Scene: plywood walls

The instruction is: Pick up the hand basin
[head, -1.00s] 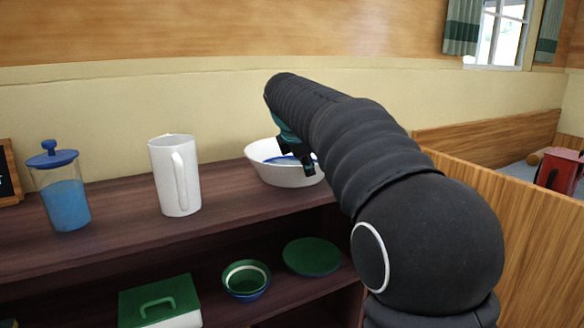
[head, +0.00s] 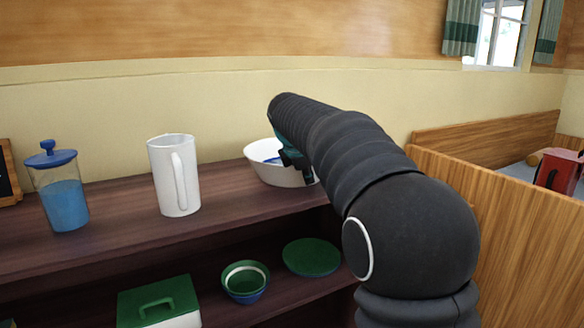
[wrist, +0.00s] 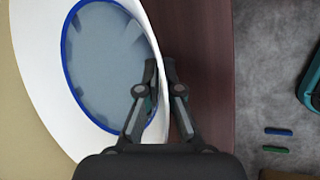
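The hand basin (head: 282,174) is a white bowl with a blue ring inside, standing upright on the top shelf near the wall. In the wrist view the basin (wrist: 40,75) fills the left side, its grey-blue inside edged by the blue ring. My gripper (wrist: 160,70) is at the basin's near right rim, one finger on the inner side and one on the outer. The fingers are close together with the white rim between them. In the head view my gripper (head: 301,172) and arm hide the basin's right part.
A white pitcher (head: 174,178) and a blue-lidded jar (head: 60,190) stand left on the top shelf (head: 115,230). A green-lidded box (head: 158,302), green bowl (head: 246,280) and green disc (head: 311,257) are on the lower shelf. A wooden partition (head: 510,220) stands right.

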